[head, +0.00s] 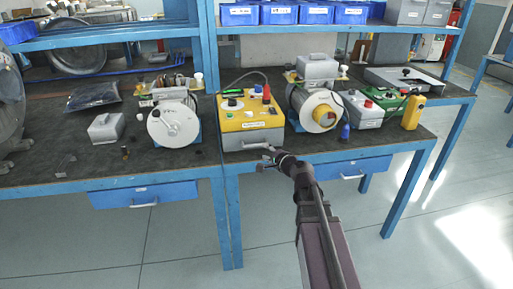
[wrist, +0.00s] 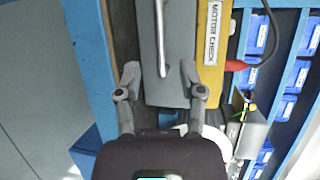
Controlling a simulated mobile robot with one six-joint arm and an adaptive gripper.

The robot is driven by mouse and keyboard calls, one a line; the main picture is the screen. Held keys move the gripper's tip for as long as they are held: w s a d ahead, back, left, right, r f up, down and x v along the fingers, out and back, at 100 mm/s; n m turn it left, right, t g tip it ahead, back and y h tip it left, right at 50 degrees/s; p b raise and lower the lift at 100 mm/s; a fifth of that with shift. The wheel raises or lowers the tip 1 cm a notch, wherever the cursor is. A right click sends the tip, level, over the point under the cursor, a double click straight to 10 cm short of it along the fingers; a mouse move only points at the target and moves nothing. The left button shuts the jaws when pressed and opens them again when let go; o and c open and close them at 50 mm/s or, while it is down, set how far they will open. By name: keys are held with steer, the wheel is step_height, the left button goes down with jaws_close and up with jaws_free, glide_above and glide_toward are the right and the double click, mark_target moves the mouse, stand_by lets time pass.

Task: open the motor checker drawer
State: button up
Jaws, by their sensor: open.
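The motor checker (head: 238,112) is a yellow box with buttons and a red-tipped plug on top, standing at the bench's front edge. Its grey drawer (head: 236,139) is below the yellow part and looks shut. The drawer's bar handle (wrist: 160,38) runs up the wrist view, in front of the grey drawer front (wrist: 180,75). The yellow face with its label (wrist: 212,35) is to the right there. My gripper (head: 267,158) is at the drawer's lower right. In the wrist view my gripper (wrist: 160,73) is open, with one handle end between its fingertips. Contact cannot be told.
The blue-framed bench (head: 75,170) has a dark top. A white-faced reel machine (head: 173,125) stands left of the checker and a blower motor (head: 315,108) right of it. A blue bottle (head: 345,132) is near the front edge. Blue under-bench drawers (head: 142,195) hang below. The floor in front is clear.

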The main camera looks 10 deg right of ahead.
mark_target(255, 145)
steer(key=b+x, duration=0.1)
steer(key=x, duration=0.6)
steer(key=shift+w+a+f, duration=0.1)
steer(key=shift+w, duration=0.2)
steer(key=shift+c, duration=0.2)
